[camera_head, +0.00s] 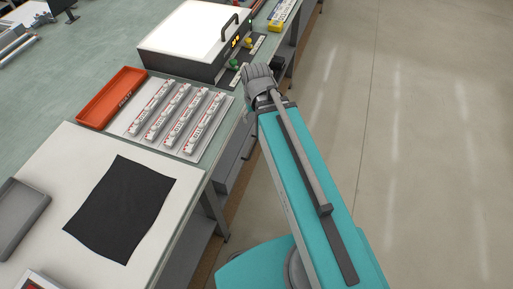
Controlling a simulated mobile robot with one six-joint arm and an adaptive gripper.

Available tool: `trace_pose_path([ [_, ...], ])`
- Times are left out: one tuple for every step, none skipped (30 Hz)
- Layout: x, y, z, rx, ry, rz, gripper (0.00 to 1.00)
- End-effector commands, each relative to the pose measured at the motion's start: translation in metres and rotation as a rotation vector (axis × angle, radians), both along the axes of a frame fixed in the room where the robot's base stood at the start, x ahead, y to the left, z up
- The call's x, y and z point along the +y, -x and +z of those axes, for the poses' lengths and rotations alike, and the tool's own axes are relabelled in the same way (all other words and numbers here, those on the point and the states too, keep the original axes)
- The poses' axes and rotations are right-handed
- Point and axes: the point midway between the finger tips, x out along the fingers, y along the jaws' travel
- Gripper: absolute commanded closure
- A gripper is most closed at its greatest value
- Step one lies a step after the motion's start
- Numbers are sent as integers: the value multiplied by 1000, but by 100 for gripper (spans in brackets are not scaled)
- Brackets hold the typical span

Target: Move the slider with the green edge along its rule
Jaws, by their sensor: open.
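A lightbox (193,27) with a bright white top and a dark front stands on the bench at the top. Its control panel (246,58) holds a small green part (235,63) and a small yellow part (248,41). The green part may be the slider, but its edge and rule are too small to make out. My gripper (259,74), grey, is at the far end of my arm, just below and right of the panel. Its jaws are open and I see nothing held. I cannot tell whether it touches anything.
An orange tray (111,97) and a pale tray (210,140) with several white strips lie left of my arm. A black cloth (120,208) and a grey tray (20,218) lie on the near white table. The floor (420,140) to the right is clear.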

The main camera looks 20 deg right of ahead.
Motion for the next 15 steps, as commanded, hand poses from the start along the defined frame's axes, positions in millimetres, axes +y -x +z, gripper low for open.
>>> trace_pose_path([
  [-1,1,-9,1,0,-1,21],
  [-2,1,-11,1,0,-1,21],
  [-2,1,-14,2,1,-1,21],
  [-2,1,-17,2,1,-2,21],
  [-2,2,-19,3,1,-2,21],
  [-2,2,-23,3,1,-2,21],
  [-2,2,-25,4,1,-2,21],
  [-2,2,-28,4,1,-3,21],
  [-2,3,-31,5,1,-3,21],
  [-2,3,-33,5,1,-3,21],
  [-2,3,-36,6,1,-3,21],
  [-2,3,-39,6,1,-3,21],
  [-2,3,-41,7,1,-3,21],
  [-2,4,-44,7,1,-3,21],
  [-1,4,-47,8,1,-3,21],
])
